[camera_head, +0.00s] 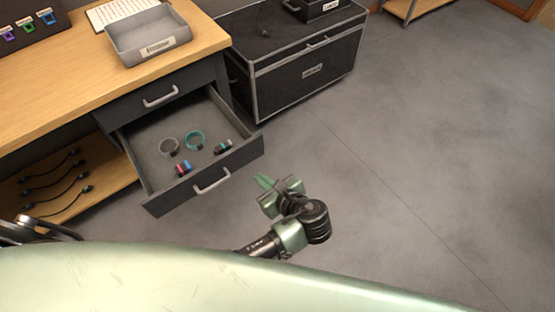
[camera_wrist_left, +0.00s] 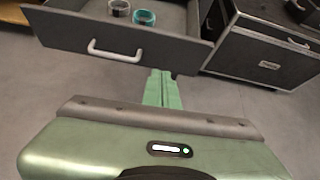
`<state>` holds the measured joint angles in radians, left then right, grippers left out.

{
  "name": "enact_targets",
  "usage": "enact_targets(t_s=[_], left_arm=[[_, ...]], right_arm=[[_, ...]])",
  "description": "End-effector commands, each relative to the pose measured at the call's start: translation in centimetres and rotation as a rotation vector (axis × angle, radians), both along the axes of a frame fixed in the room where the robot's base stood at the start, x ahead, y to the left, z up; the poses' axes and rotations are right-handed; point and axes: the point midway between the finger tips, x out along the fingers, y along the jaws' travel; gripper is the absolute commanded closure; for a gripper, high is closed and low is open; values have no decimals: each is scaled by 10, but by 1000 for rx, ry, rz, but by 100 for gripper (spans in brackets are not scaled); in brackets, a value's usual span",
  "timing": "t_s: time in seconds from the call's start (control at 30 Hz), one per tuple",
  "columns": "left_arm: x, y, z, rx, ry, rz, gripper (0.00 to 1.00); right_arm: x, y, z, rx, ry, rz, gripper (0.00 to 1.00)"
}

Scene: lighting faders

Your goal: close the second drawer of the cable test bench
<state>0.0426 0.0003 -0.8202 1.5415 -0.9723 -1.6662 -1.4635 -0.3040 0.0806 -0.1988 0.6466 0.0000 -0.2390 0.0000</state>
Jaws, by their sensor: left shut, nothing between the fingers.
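The second drawer (camera_head: 205,180) of the wooden-topped bench (camera_head: 75,75) is pulled open below the closed top drawer (camera_head: 160,97). It has a dark front with a pale bar handle (camera_head: 212,182). Inside lie a grey coil, a teal coil and small coloured items. My left gripper (camera_head: 265,183) is shut and empty, in front of the drawer and close to the right end of its front. In the left wrist view the fingers (camera_wrist_left: 161,88) point toward the drawer front (camera_wrist_left: 120,38), right of its handle (camera_wrist_left: 115,51). I cannot tell whether they touch. My right gripper is not in view.
A black case with metal edges (camera_head: 300,75) stands on the floor right of the bench. A grey tray (camera_head: 150,37) sits on the bench top. Several cables lie on the lower shelf (camera_head: 90,195). The grey floor (camera_head: 430,150) to the right is clear.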

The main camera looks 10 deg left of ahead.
Motion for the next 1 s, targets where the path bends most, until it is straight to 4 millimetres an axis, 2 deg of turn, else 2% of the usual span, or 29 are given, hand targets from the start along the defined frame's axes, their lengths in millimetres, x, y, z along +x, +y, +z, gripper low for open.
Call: enact_targets(t_s=[0.03,0.13,0.27,0.67,0.8,1.0], left_arm=[[3,0,11,35,1,-14,100],[6,2,14,64,3,-25,100],[15,13,4,64,4,-23,100],[62,68,-38,61,4,-22,100],[76,84,-34,57,3,-22,100],[85,94,-35,57,5,-24,100]], right_arm=[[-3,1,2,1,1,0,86],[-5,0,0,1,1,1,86],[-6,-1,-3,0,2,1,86],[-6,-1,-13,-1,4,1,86],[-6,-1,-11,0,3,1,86],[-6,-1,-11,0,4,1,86]])
